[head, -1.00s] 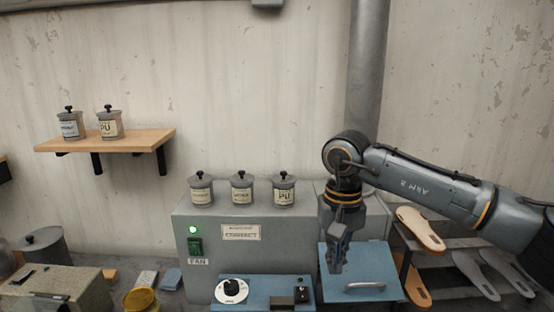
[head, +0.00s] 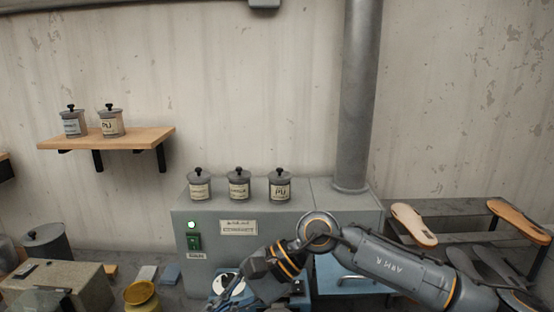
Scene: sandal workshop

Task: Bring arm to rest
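My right arm comes in from the lower right, low in front of the grey cabinet (head: 330,201). Its gripper (head: 226,292) points down and left, in front of the blue panel with the white dial (head: 228,283). Its fingers are dark and small, and I cannot tell whether they are open. No held thing shows in it. The arm covers much of the blue lidded box (head: 330,278) and part of the dial panel. My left gripper is not in view.
Three lidded jars (head: 238,184) stand on the cabinet, by a vertical pipe (head: 357,100). A wooden shelf (head: 140,138) holds two more. Sandal soles (head: 412,225) lie on a rack at right. A yellow pot (head: 141,296) and a stone block (head: 60,278) sit at lower left.

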